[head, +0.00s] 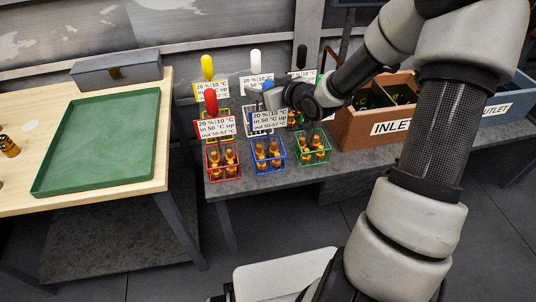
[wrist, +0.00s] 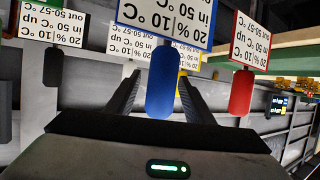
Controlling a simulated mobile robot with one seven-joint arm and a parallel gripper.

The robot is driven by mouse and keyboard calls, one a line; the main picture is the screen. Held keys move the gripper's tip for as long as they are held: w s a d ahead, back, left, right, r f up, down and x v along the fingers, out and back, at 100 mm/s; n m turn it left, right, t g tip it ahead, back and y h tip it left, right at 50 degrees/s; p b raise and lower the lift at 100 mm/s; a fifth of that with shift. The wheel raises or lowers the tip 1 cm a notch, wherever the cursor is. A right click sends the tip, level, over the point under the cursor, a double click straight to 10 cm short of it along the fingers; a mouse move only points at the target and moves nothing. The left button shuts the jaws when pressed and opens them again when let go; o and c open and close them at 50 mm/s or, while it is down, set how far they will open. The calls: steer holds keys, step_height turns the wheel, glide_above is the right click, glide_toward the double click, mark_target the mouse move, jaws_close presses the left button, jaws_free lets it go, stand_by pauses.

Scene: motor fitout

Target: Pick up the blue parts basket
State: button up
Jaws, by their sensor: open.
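The blue parts basket (head: 268,158) stands on the dark grey bench, holding small amber bottles. Its white sign (head: 270,122) rises above it, and its blue handle shows large in the wrist view (wrist: 162,85). My gripper (head: 266,97) is at the top of this basket and hides most of the handle in the head view. In the wrist view, its two dark fingers (wrist: 160,78) are apart, one on each side of the blue handle. Whether they touch it is not clear.
A red basket (head: 223,162) stands close left, a green basket (head: 313,148) close right. Yellow (head: 207,67), white (head: 255,60) and black (head: 301,57) handles rise behind. An INLET box (head: 355,128) is further right. A green tray (head: 95,145) lies on the left wooden table.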

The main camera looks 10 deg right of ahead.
steer(key=shift+w+a, duration=0.1)
steer(key=shift+w, duration=0.1)
jaws_close()
stand_by(0.4)
stand_by(0.8)
steer(key=shift+w+r, duration=0.1)
